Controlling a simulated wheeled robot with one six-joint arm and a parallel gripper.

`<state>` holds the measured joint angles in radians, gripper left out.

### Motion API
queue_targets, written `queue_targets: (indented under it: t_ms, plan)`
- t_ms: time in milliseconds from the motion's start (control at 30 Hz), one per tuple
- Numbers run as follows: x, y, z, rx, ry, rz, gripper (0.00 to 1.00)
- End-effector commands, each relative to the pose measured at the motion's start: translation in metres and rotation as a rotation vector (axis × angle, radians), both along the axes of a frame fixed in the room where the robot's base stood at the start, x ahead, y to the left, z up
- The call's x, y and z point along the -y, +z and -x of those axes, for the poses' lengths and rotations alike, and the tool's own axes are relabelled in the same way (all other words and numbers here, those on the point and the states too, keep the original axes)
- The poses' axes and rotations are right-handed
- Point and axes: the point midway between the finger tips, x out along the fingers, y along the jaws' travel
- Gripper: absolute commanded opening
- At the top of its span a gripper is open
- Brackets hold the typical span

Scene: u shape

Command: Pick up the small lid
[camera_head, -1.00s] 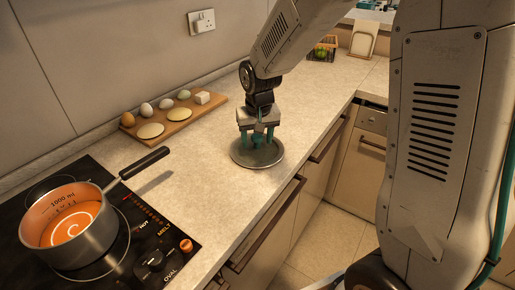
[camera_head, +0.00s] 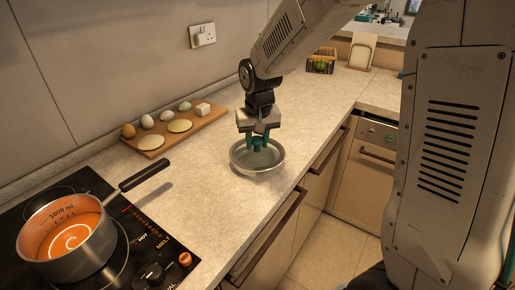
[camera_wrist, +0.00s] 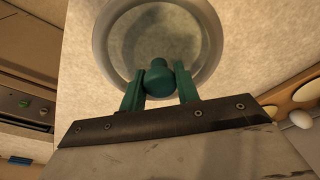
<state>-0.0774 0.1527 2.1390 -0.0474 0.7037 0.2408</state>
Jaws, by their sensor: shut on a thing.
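The small lid (camera_head: 270,168) is round, with a clear pane and a pale metal rim. It is over the worktop near its front edge, right of the hob. In the wrist view the lid (camera_wrist: 207,50) fills the top middle, with a green knob (camera_wrist: 158,76) at its near side. My gripper (camera_head: 258,146) is above the lid, pointing down, its green fingers shut on the knob. In the wrist view my gripper (camera_wrist: 158,88) has one finger on each side of the knob. I cannot tell whether the rim touches the worktop.
A pot (camera_head: 88,258) of orange soup stands on the black hob (camera_head: 140,222), its handle reaching toward the lid. A wooden board (camera_head: 160,137) with eggs and flat rounds lies against the wall. A basket (camera_head: 321,62) stands at the back. The worktop (camera_head: 215,185) between is clear.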

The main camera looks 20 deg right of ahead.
Motion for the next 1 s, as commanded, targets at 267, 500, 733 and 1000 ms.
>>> queue_targets:
  t_ms: [267, 500, 733, 1000]
  plan:
    - [-0.012, 0.009, 0.058, 0.002, 0.002, 0.0, 0.03]
    - [-0.024, 0.015, 0.116, 0.003, 0.003, 0.0, 0.03]
    - [-0.03, 0.018, 0.148, 0.002, 0.001, -0.001, 0.03]
    - [-0.031, 0.018, 0.157, 0.001, 0.0, 0.0, 0.03]
